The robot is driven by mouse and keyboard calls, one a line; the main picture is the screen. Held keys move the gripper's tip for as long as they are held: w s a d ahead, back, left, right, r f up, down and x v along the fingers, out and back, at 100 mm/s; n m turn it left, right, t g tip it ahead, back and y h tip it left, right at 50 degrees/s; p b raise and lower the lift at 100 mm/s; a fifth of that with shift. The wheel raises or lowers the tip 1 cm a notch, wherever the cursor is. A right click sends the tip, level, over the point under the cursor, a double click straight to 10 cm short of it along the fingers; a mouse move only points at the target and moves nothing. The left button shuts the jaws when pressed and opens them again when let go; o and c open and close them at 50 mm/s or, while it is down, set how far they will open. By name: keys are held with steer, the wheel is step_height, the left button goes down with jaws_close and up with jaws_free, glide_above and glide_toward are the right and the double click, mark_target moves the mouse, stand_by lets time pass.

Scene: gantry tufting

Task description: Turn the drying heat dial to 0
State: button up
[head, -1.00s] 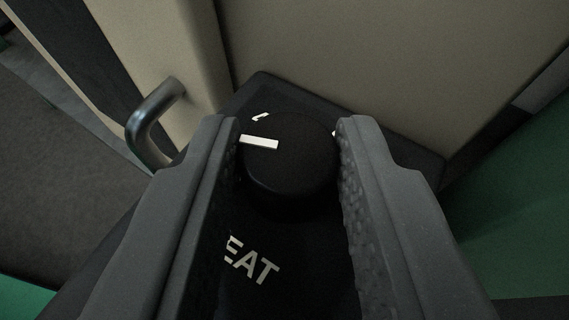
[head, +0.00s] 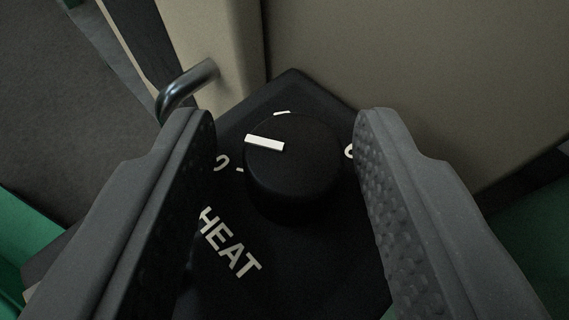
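The drying heat dial (head: 296,172) is a round black knob on a black panel (head: 335,265) with the white word HEAT. Its white pointer line (head: 265,143) points left in the picture, between a partly visible mark that looks like 0 (head: 222,162), with a small tick beside it, and a mark at the knob's top edge (head: 281,112), mostly hidden. Another mark (head: 350,152) is partly covered by the right finger. My gripper (head: 285,140) is open, with one finger on each side of the dial and a gap on both sides. It holds nothing.
A beige housing wall (head: 400,60) rises close behind the panel. A curved metal handle (head: 185,85) sticks out at the upper left, near the left finger. Dark floor (head: 80,110) and green surfaces lie beyond on the left.

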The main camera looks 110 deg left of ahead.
steer(key=shift+o, duration=0.2)
steer(key=shift+w+d, duration=0.1)
steer(key=shift+w+d+r, duration=0.15)
steer(key=shift+d, duration=0.05)
steer(key=p+v, duration=0.2)
steer(key=v, duration=1.1)
